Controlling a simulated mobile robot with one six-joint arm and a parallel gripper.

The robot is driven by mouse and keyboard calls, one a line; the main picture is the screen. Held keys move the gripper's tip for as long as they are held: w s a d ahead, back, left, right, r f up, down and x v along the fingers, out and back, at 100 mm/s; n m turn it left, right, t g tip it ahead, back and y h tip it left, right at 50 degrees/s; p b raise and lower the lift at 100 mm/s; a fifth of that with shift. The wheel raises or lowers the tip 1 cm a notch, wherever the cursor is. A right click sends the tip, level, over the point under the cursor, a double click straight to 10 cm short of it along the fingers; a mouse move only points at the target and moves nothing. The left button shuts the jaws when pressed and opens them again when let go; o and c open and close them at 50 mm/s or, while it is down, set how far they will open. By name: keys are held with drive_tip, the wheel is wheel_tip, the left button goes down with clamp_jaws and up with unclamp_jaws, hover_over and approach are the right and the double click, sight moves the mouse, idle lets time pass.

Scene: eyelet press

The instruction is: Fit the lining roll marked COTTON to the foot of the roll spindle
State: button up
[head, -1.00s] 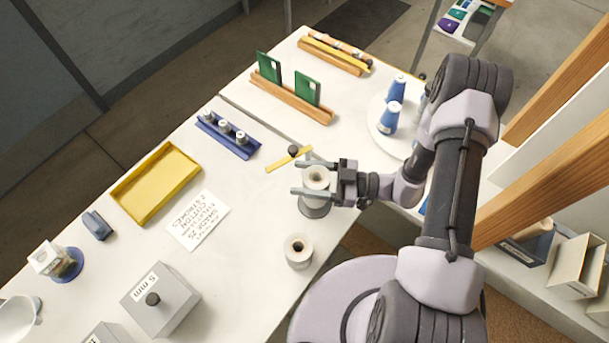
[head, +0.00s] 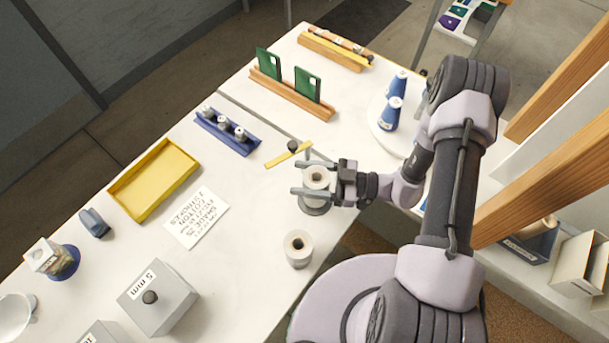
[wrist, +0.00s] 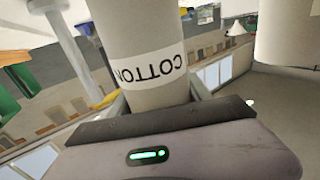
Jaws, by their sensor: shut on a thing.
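My gripper (head: 312,178) is shut on the lining roll (head: 317,180), a pale cylinder with a hollow core, held upright. In the wrist view the same roll (wrist: 145,40) stands between the fingers, and its white label reads COTTON, upside down. A grey round base (head: 316,208) shows just under the held roll in the head view; I cannot tell whether the roll touches it or whether it is the spindle's foot. A second pale roll (head: 298,249) stands upright on the table nearer the front.
A yellow lever with a dark knob (head: 289,153) lies just behind my gripper. A blue rack (head: 228,134), a yellow tray (head: 150,180), a printed card (head: 197,218) and a grey 5 mm block (head: 158,299) stand leftward.

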drive_tip(key=shift+f+b, duration=0.45)
drive_tip(key=shift+f, duration=0.3)
drive_tip(key=o, duration=1.6)
drive_tip(key=shift+r, duration=0.1)
